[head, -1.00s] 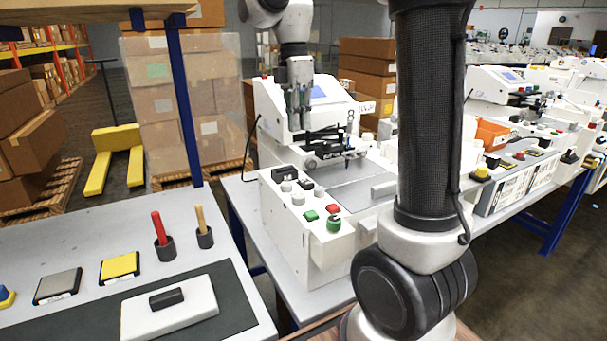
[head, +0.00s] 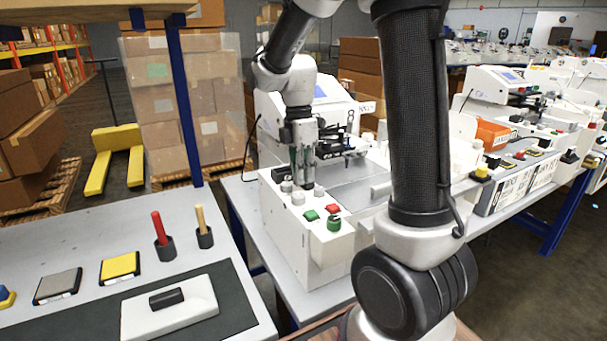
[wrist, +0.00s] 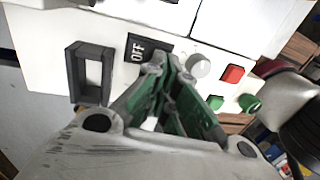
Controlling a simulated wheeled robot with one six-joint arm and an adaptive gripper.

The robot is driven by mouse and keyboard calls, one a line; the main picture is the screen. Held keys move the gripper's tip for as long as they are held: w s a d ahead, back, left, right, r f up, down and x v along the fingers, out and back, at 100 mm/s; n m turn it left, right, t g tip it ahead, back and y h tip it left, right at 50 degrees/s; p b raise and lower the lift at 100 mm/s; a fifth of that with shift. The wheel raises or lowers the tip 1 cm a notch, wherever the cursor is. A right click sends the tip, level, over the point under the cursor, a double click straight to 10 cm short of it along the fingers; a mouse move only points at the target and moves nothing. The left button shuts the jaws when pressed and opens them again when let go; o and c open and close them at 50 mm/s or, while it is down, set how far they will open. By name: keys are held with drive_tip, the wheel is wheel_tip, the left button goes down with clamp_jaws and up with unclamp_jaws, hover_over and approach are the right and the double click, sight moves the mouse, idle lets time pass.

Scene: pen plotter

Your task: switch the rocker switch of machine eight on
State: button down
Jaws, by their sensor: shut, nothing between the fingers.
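A white machine (head: 290,232) stands on the grey bench in the middle of the head view. I cannot read a machine number on it. In the wrist view a dark plate marked OFF (wrist: 138,48), which looks like the rocker switch, sits on the white panel; its lower right part is hidden by my fingers. My gripper (head: 302,184), with green pads, points down at the panel, shut and empty. In the wrist view its fingertips (wrist: 168,65) are right beside the OFF plate; I cannot tell whether they touch it.
A raised black frame (wrist: 90,75) stands left of the plate. A grey knob (wrist: 199,66), red button (wrist: 232,73), green button (wrist: 215,102) and green knob (wrist: 250,103) lie to its right. A nearer table (head: 90,225) holds coloured pads and two upright handles.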

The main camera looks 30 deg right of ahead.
drive_tip(key=shift+s+f, duration=0.2)
drive_tip(key=shift+f, duration=0.1)
drive_tip(key=shift+w, duration=0.2)
drive_tip(key=shift+w+r, duration=0.2)
drive_tip(key=shift+w, duration=0.4)
drive_tip(key=shift+r, duration=0.15)
drive_tip(key=shift+r, duration=0.35)
wheel_tip(320, 180, up, 13)
drive_tip(key=s, duration=0.2)
